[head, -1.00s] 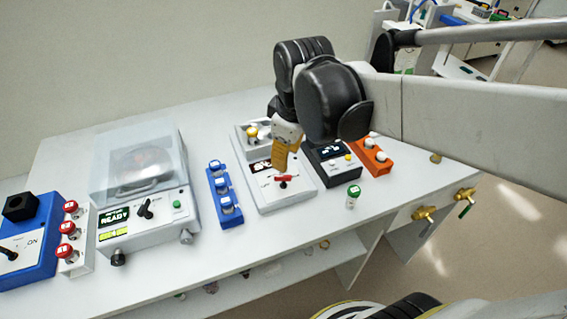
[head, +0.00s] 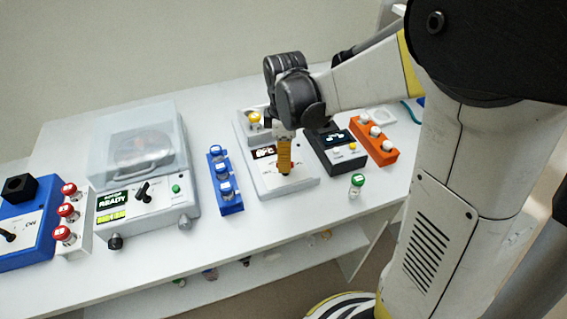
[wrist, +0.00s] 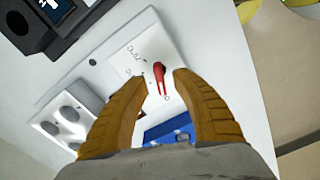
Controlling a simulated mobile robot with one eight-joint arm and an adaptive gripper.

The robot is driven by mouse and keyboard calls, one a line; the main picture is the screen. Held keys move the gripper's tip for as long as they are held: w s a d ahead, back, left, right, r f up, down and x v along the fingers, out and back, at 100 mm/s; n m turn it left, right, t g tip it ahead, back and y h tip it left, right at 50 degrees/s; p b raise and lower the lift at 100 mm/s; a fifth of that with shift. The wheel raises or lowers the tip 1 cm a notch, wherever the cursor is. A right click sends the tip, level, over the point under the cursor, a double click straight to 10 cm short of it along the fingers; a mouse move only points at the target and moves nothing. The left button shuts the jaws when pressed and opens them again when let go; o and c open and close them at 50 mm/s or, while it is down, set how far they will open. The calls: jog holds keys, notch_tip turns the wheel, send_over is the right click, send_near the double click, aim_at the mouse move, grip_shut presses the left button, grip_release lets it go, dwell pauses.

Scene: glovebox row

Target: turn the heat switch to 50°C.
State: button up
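The white heater block (head: 262,188) stands in the middle of the table with a small lit display (head: 264,153). Its heat switch is a red lever (wrist: 159,72), seen in the wrist view between my fingertips; in the head view my gripper hides it. My gripper (head: 285,173) points down over the block's front face. In the wrist view my gripper (wrist: 162,77) is open, with one yellow finger on either side of the red lever. A gap shows on both sides, so the fingers look apart from it.
A black device (head: 336,158) and an orange rack (head: 372,139) stand to the right, with a green-capped vial (head: 356,186) in front. A blue rack (head: 230,207) with blue-capped vials is to the left, beside a centrifuge (head: 150,210). The front table strip is mostly clear.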

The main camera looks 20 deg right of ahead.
jog(key=shift+f, duration=0.7)
grip_shut()
jog(key=shift+m, duration=0.4)
jog(key=m, duration=0.4)
jog(key=shift+m+p, duration=0.4)
jog(key=shift+m, duration=1.6)
